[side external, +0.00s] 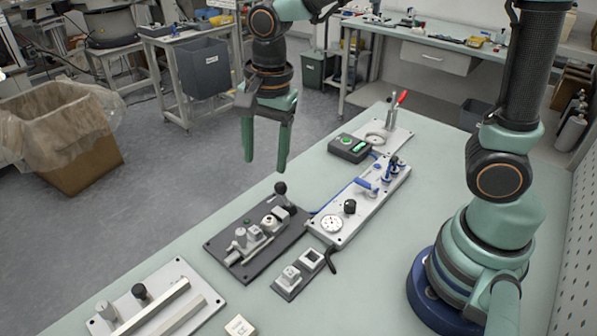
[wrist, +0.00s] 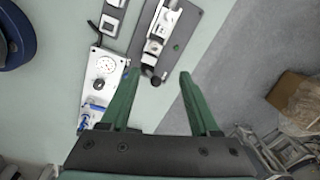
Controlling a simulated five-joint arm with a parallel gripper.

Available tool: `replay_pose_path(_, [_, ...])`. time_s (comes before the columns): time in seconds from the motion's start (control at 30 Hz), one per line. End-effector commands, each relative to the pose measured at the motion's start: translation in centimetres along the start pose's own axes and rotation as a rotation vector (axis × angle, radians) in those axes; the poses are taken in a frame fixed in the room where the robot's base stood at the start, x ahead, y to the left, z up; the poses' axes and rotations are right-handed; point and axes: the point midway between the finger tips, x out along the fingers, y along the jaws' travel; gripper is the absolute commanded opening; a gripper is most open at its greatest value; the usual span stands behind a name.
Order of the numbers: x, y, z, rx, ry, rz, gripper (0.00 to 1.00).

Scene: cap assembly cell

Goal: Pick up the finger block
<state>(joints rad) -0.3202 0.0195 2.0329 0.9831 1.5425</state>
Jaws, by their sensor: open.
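My gripper (side external: 265,165) is open and empty, with its two green fingers pointing down high over the far left edge of the bench. A small dark two-place holder (side external: 303,273) lies on the bench, to the right of and below my gripper in the side view. A pale block (side external: 289,276) sits in its near place; I cannot tell for certain that this is the finger block. The holder shows partly at the top of the wrist view (wrist: 112,20).
A dark fixture plate (side external: 222,245) with a black ball-knob lever (side external: 281,188) stands between my gripper and the holder. A white plate (side external: 378,196) with a dial and blue clamps lies right. A cream block (side external: 239,326) and a rail fixture (side external: 158,300) are at the front.

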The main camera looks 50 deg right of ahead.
Motion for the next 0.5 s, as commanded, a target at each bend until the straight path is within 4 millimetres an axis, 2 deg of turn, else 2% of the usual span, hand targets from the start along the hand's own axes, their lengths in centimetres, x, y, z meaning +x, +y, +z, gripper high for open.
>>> replay_pose_path(0.03, [1.0,-0.4,0.9,0.066,-0.002,0.029,0.62])
replay_pose_path(0.2, [3.0,-1.3,2.7,0.266,0.008,0.087,0.62])
replay_pose_path(0.37, [4.0,-1.5,3.4,0.342,0.016,0.107,0.62])
replay_pose_path(0.5, [5.8,-1.2,3.4,0.351,0.017,0.111,0.62])
